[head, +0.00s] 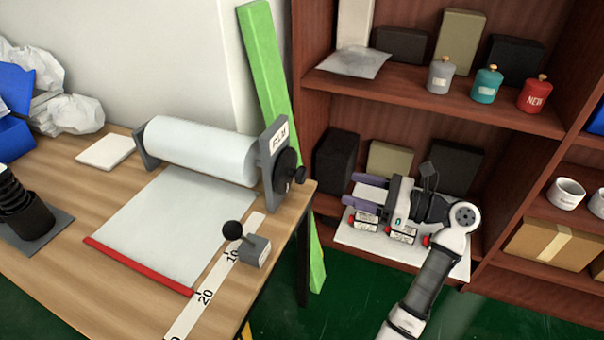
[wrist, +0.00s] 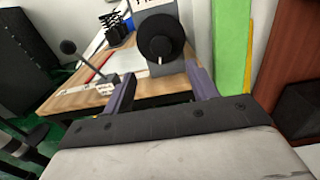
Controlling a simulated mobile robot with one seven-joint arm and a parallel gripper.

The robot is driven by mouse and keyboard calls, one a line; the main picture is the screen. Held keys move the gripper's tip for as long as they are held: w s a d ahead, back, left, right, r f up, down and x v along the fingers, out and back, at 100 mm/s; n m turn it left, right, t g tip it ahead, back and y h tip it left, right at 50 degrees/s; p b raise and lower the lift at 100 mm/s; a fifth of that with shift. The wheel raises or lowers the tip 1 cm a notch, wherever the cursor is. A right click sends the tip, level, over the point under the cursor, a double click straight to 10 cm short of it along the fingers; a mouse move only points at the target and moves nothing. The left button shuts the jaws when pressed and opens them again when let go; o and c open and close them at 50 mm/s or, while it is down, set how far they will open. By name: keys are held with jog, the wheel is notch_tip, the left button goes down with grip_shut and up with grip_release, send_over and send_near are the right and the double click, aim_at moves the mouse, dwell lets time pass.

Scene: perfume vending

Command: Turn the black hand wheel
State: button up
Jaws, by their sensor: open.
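The black hand wheel (head: 286,174) is on the right end of the film roller stand on the wooden table, with a small knob sticking out to the right. In the wrist view the hand wheel (wrist: 160,40) faces me, ahead of the fingers and near the upper middle. My gripper (head: 364,196) is open and empty, to the right of the wheel and apart from it, its purple fingers pointing left toward the table. In the wrist view my gripper (wrist: 160,88) shows one finger on each side, with the wheel beyond the gap.
A white film roll (head: 200,150) lies left of the wheel. A black ball-topped lever (head: 233,231) stands on the table's right side. A green board (head: 268,80) leans between table and shelf. Bottles on the wooden shelf (head: 440,95) stand close behind my arm.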

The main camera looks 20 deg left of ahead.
aim_at(305, 174)
jog(key=a, duration=1.3)
jog(key=shift+w+a, duration=0.25)
jog(key=shift+c, duration=0.5)
jog(key=c, duration=0.9)
jog(key=shift+o, duration=0.2)
